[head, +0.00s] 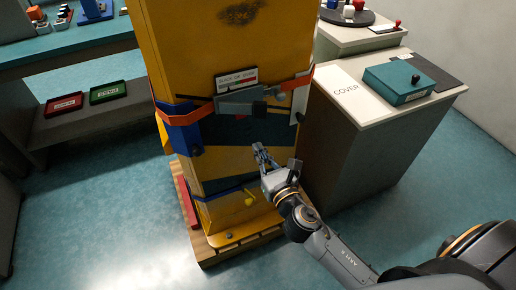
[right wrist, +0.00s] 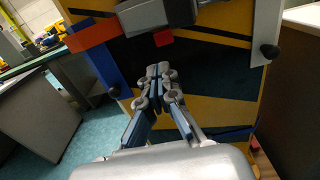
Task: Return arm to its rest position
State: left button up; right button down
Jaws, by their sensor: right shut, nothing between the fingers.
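My right gripper (head: 260,150) is in front of the yellow gate cabinet (head: 215,55), below a grey latch mechanism (head: 243,100). In the right wrist view the fingers (right wrist: 158,72) are together and empty, pointing at the black and yellow striped front (right wrist: 215,75). The grey mechanism (right wrist: 150,15) lies across the front above the fingertips, apart from them. An orange bar end (head: 298,82) sits at its right. A red-orange bar (head: 190,115) and a blue bracket (head: 183,135) sit at the cabinet's left corner. My left gripper is not in view.
A grey counter (head: 350,140) with a teal box (head: 398,82) and a COVER label stands close on the right. Red (head: 63,104) and green (head: 107,91) trays lie on a shelf at left. The cabinet stands on a wooden pallet (head: 240,245). Floor at front left is clear.

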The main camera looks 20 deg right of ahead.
dwell(0.7)
jog(key=s+d+f+m+g, duration=0.1)
jog(key=s+f+m+g, duration=0.3)
jog(key=f, duration=0.7)
jog(key=s+d+f+m+g, duration=0.1)
jog(key=s+f+m, duration=0.2)
jog(key=f+m, duration=0.55)
jog(key=s+d+f+m+g, duration=0.1)
jog(key=s+f+m+g, duration=0.15)
jog(key=f, duration=1.05)
jog(key=s+f+m+g, duration=0.3)
jog(key=s+f+m, duration=0.3)
jog(key=s, duration=0.5)
jog(key=s+f+m+g, duration=0.3)
jog(key=s+f+m, duration=0.3)
jog(key=s, duration=0.5)
jog(key=s+d+f+m+g, duration=0.1)
jog(key=s+f+m+g, duration=0.2)
jog(key=s+f+m, duration=0.4)
jog(key=s+f, duration=0.2)
jog(key=s, duration=0.3)
jog(key=shift+h, duration=0.3)
jog(key=shift+g, duration=0.25)
